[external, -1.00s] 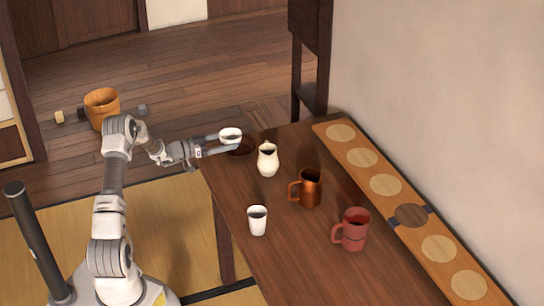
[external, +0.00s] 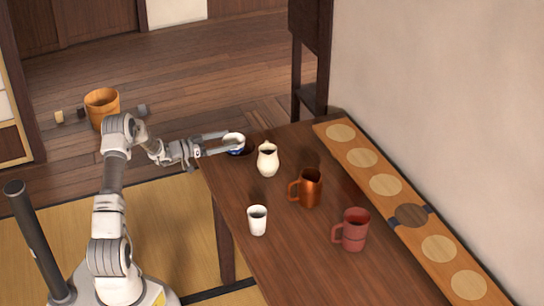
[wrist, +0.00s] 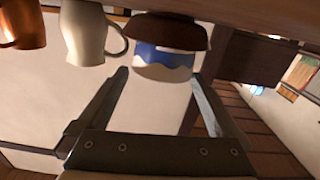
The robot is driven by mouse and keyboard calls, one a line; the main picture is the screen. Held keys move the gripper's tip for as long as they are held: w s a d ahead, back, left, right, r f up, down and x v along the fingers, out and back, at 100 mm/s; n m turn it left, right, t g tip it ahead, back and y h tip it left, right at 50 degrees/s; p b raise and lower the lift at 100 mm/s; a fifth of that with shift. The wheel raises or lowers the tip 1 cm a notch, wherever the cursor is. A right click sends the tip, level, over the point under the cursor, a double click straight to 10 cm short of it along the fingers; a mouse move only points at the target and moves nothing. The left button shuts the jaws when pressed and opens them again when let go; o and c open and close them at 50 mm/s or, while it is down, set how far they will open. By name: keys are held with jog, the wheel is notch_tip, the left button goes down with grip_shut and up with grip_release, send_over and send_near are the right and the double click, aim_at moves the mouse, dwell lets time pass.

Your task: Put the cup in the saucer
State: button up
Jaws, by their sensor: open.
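The cup (external: 235,145), white with a blue band, stands at the table's far left corner. In the wrist view, which is upside down, the cup (wrist: 165,62) sits upright in the dark brown saucer (wrist: 170,28), its base against it. In the external view the saucer (external: 248,151) is mostly hidden by the cup and finger. My gripper (external: 233,142) is open at the cup. In the wrist view its fingertips (wrist: 158,77) stand apart on either side of the cup, with gaps showing between them and it.
A cream pitcher (external: 268,160) stands close to the right of the cup. A copper mug (external: 310,188), a white tumbler (external: 257,220) and a red mug (external: 352,230) stand nearer on the table (external: 290,265). A wooden board with round discs (external: 385,185) lies along the wall.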

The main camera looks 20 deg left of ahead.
jog(key=p+v, duration=0.2)
jog(key=v, duration=0.9)
notch_tip(320, 180, up, 13)
jog(key=w+a+n+t+y, duration=0.2)
jog(key=w+y, duration=0.1)
jog(key=y, duration=0.6)
jog(key=s+r+n+g+y, duration=0.25)
jog(key=s+r+y, duration=0.25)
jog(key=s+r, duration=0.3)
jog(key=s+d+f+n+g, duration=0.1)
jog(key=s+d, duration=0.4)
jog(key=s, duration=1.1)
jog(key=s+d+f+n+g+h, duration=0.1)
jog(key=s+d+g, duration=0.4)
jog(key=s, duration=1.1)
jog(key=shift+d+f+n+h, duration=0.3)
jog(key=shift+f+n, duration=0.1)
jog(key=shift+n, duration=0.45)
jog(key=shift+s, duration=0.1)
